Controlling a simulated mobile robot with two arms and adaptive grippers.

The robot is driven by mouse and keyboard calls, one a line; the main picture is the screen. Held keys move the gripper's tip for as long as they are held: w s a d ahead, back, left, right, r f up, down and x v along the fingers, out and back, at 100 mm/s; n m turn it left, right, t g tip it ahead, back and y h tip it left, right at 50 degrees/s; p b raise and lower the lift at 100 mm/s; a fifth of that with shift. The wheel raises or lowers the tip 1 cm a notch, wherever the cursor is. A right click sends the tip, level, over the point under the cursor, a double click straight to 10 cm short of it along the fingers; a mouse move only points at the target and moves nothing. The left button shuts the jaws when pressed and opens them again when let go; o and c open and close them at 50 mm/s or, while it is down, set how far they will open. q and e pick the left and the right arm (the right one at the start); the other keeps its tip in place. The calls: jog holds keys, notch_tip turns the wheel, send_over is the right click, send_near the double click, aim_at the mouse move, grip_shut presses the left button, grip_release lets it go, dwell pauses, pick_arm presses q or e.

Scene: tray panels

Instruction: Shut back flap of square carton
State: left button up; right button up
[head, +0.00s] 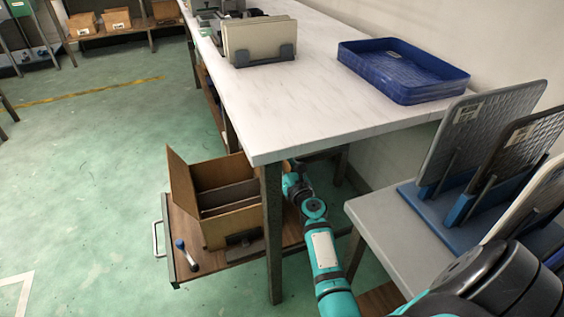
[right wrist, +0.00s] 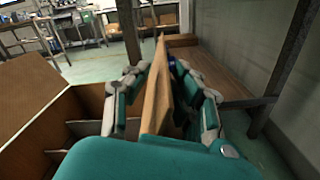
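The square carton (head: 232,220) is brown, with inner dividers, and sits on a low pull-out board under the white table. One flap (head: 182,182) stands up at its left side. The carton's open inside (right wrist: 62,130) shows at left in the right wrist view. There a brown cardboard flap (right wrist: 157,98) stands upright between the two fingers of my right gripper (right wrist: 158,72). The fingers are spread, one on each side of it, and I see space beside it. In the head view the table edge and leg hide most of this gripper. My left gripper is not in view.
The white table (head: 310,95) overhangs the carton, and its dark leg (head: 271,235) stands just in front. A blue-handled tool (head: 186,255) lies on the board (head: 205,265). A blue tray (head: 400,72) and panel racks (head: 440,205) are at right.

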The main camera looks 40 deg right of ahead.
grip_shut()
jog(key=shift+w+a+r+n, duration=0.1)
jog(key=shift+a+r+n, duration=0.15)
jog(key=shift+a+n, duration=0.25)
jog(key=shift+w+a+r+n, duration=0.1)
jog(key=shift+w+a+n, duration=0.05)
jog(key=shift+a+n, duration=0.65)
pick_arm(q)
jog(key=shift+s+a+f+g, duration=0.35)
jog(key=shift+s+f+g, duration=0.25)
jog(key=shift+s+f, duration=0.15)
pick_arm(e)
jog(key=shift+d, duration=0.15)
jog(key=shift+o, duration=0.7)
grip_release()
